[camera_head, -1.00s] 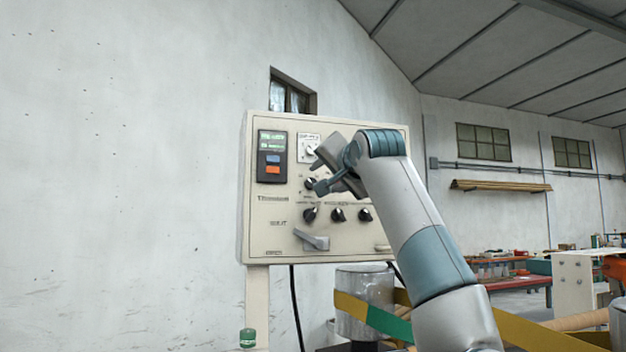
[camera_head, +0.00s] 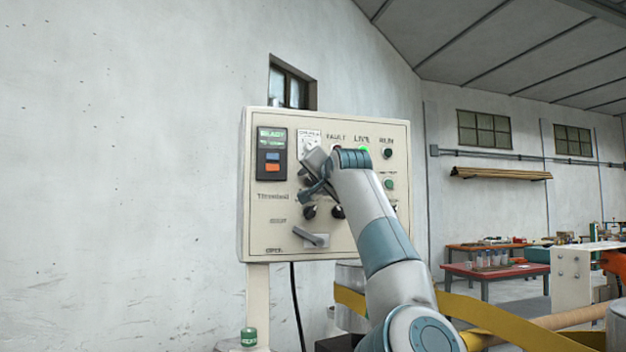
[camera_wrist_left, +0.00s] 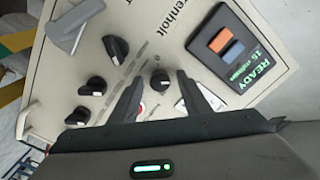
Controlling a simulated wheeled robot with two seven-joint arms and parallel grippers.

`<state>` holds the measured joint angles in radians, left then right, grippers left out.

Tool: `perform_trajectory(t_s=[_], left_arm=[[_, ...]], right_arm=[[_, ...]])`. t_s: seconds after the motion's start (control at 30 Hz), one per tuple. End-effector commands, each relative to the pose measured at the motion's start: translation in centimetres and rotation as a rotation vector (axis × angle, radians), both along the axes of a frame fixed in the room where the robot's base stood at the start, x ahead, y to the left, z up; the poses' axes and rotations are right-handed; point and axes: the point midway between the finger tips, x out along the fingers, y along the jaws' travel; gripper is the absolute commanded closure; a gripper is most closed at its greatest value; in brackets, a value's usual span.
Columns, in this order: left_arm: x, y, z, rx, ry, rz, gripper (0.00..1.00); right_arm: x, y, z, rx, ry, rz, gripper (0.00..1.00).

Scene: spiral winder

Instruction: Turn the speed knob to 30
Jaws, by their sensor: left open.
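The control panel (camera_head: 262,220) stands upright on a post in front of the wall. My left gripper (camera_head: 309,186) is at the panel's upper-left knob area and hides part of it. In the left wrist view a black knob (camera_wrist_left: 160,81) lies between the tips of the open left gripper (camera_wrist_left: 160,88); contact cannot be told. A row of black knobs (camera_wrist_left: 116,48) sits beside it, with one of them (camera_head: 310,212) showing below the gripper in the head view. The knob labels are too small to read, so I cannot tell which is speed. My right gripper is out of view.
A display with READY in green (camera_head: 272,140) and a white dial (camera_head: 310,146) are close to the gripper. A grey lever (camera_head: 308,237) sits lower on the panel. A red table (camera_head: 492,270) stands at the right. Yellow strips run below the arm.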

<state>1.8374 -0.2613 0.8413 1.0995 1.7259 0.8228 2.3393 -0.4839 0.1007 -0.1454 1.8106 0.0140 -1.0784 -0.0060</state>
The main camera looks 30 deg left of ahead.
Motion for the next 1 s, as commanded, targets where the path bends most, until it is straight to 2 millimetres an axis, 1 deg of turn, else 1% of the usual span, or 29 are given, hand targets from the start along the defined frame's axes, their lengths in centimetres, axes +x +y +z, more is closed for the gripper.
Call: perform_trajectory(t_s=[0.27, 0.3, 0.47, 0.77, 1.0], left_arm=[[0.07, 0.11, -0.05, 0.000, 0.000, 0.000, 0.57], [0.07, 0.11, -0.05, 0.000, 0.000, 0.000, 0.59], [0.07, 0.10, -0.04, 0.000, 0.000, 0.000, 0.97], [0.07, 0.09, -0.04, 0.008, 0.010, 0.001, 0.98], [0.09, 0.08, -0.03, 0.055, 0.067, 0.000, 0.98]], right_arm=[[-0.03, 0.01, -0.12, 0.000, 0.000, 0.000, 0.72], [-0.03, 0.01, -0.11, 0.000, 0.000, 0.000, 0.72], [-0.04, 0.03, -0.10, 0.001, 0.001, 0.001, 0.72], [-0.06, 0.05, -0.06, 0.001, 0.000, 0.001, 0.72], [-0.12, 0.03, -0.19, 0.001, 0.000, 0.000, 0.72]])
